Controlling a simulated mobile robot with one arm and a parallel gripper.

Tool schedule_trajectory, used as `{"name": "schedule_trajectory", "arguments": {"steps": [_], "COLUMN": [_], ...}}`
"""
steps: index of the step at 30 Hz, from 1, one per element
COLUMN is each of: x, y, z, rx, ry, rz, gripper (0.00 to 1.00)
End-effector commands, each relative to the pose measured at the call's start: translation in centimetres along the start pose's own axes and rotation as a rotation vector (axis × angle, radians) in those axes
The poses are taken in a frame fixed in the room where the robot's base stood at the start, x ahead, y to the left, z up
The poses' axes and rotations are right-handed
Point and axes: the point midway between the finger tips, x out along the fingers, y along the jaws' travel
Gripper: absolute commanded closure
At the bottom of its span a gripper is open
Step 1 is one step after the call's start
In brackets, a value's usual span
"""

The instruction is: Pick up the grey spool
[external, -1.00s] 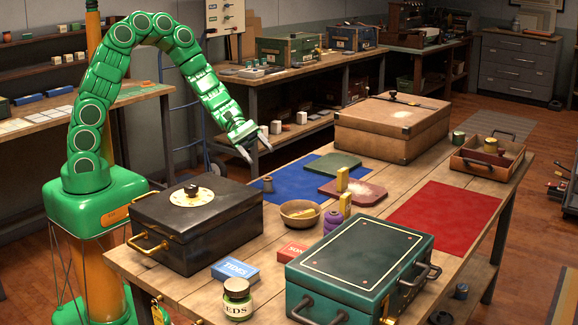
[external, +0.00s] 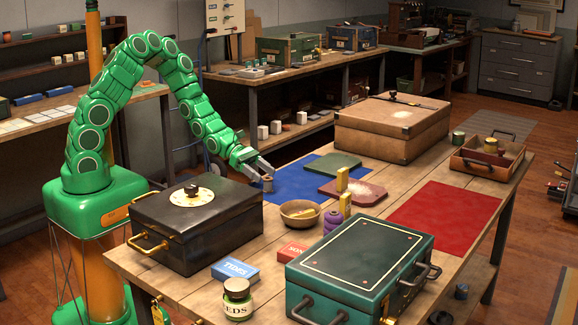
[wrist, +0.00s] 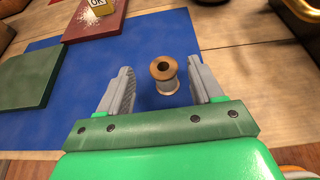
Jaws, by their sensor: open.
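The grey spool (wrist: 167,78) stands upright on the blue mat (wrist: 60,140), with a brown wooden top and a grey wound body. In the external view the spool (external: 267,184) is at the mat's near left edge, behind the black case. My gripper (external: 264,172) is right above and beside it there. In the wrist view my gripper (wrist: 163,88) is open, with one finger on each side of the spool. A gap shows between the spool and each finger. The jaws hold nothing.
The black case (external: 225,225) stands close in front of the spool. A wooden bowl (external: 299,213), purple spool (external: 332,222) and yellow block (external: 342,179) are to the right. A green board (external: 333,166) lies on the mat. The blue mat around the spool is clear.

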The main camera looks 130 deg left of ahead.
Motion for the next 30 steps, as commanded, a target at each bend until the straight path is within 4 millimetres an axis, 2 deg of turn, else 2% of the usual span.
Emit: {"name": "schedule_trajectory", "arguments": {"steps": [5, 16, 28, 30], "x": [1.0, 4.8, 5.5, 5.5], "y": [-0.1, -0.5, -0.4, -0.4], "z": [0.0, -0.3, -0.2, -0.2], "rx": [0.001, 0.001, 0.001, 0.001], "ry": [0.000, 0.001, 0.000, 0.000], "rz": [-0.001, -0.002, 0.000, 0.000], "gripper": [0.34, 0.34, 0.34, 0.45]}}
